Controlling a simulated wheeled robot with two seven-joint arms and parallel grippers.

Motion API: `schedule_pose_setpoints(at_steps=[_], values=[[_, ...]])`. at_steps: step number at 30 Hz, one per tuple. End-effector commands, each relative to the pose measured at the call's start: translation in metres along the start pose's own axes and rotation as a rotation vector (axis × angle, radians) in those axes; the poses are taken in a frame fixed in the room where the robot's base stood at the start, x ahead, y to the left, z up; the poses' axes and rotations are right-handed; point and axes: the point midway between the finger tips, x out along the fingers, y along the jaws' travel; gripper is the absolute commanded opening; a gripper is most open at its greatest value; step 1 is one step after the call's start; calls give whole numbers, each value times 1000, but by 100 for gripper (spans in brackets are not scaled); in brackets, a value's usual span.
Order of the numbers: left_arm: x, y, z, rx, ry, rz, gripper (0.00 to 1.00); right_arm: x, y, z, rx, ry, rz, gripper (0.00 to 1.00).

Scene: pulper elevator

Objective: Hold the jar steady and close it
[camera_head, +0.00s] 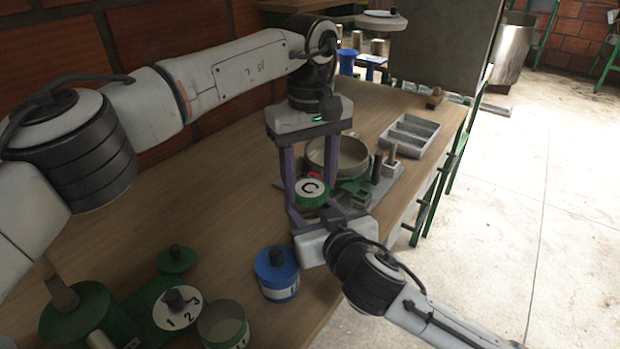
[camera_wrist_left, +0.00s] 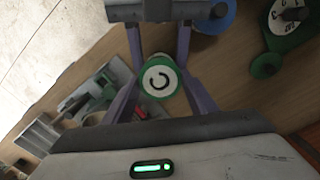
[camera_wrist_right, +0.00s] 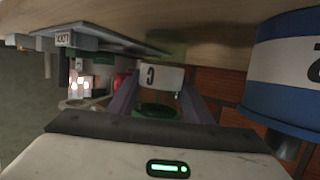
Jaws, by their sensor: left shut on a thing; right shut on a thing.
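The jar shows a green ridged lid with a white top marked C (camera_head: 311,187) in the head view, upright over the table. The lid's top also shows in the left wrist view (camera_wrist_left: 160,78). The jar's body has a white label with a C in the right wrist view (camera_wrist_right: 162,76), which is upside down. My left gripper (camera_head: 309,183) points down from above, shut on the lid. My right gripper (camera_head: 316,209) comes from the near side, shut on the jar's body. Its fingers lie below the left ones. The seam between lid and jar is hidden.
A blue-lidded jar (camera_head: 276,273) stands close by. A green device with a 1-2-3 dial (camera_head: 178,308) and an open green cup (camera_head: 223,325) stand at the lower left. A round pan (camera_head: 350,155) and a compartment tray (camera_head: 409,136) are behind. The table's middle left is clear.

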Motion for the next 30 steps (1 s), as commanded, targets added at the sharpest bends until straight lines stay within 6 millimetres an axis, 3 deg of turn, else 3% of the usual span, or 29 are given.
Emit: schedule_pose_setpoints(at_steps=[1,2,6,16,30], values=[[0,0,0,-1,0,1,25,0,0,1,0,-1,0,0],[0,0,0,-1,0,1,54,0,0,1,0,-1,0,0],[0,0,0,-3,0,1,74,0,0,1,-1,-1,0,0],[-5,0,0,-5,1,1,74,0,0,1,-1,-1,0,0],[-71,0,0,-5,1,1,74,0,0,1,0,-1,0,0]])
